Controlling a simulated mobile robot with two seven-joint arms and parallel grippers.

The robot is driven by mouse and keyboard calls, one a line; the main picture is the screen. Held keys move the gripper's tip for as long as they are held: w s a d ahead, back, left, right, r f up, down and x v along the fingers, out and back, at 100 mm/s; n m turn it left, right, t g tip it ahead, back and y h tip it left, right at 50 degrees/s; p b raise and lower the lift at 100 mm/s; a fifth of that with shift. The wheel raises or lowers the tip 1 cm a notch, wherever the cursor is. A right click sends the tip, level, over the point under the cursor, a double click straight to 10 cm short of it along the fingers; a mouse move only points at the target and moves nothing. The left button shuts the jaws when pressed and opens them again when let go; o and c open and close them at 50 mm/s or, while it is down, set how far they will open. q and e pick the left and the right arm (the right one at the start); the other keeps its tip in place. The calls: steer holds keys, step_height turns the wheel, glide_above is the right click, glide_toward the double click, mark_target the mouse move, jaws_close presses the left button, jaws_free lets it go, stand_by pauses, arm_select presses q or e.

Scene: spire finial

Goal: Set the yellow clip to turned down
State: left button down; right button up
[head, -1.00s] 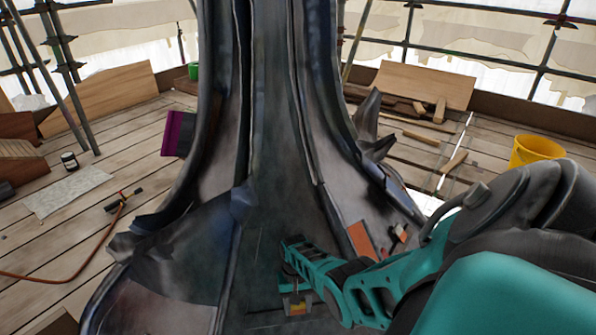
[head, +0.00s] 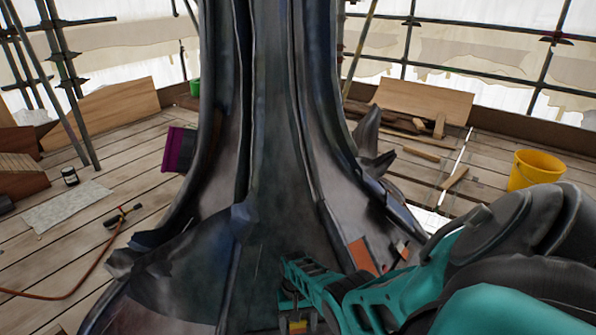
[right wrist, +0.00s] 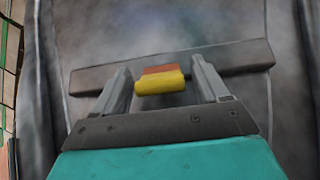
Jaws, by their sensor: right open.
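The yellow clip (right wrist: 160,87) is a small rounded yellow piece with an orange-red part behind it, in front of a grey-brown strip (right wrist: 240,58) on the dark metal surface. In the head view the clip (head: 298,326) shows small near the bottom edge, partly covered by my gripper. My right gripper (right wrist: 163,84) is open, with one finger on each side of the clip and a visible gap at the left finger. The right finger is close to the clip's dark end; I cannot tell if they touch. In the head view my right gripper (head: 292,308) points down at the clip. My left gripper is not in view.
The tall dark spire (head: 275,140) with flared, leafy edges fills the middle. An orange patch (head: 362,256) lies on its right flare beside my arm. A yellow bucket (head: 537,169) stands at right on the plank floor. A purple piece (head: 179,150) is at left.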

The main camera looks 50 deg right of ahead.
steer(key=shift+r+p, duration=0.3)
steer(key=shift+r, duration=0.05)
arm_select(q)
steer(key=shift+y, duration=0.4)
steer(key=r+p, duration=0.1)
steer(key=p, duration=0.1)
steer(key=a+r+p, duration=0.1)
steer(key=p, duration=0.2)
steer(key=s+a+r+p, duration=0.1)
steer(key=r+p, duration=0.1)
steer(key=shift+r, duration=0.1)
arm_select(e)
steer(key=v, duration=1.2)
steer(key=shift+d, duration=0.15)
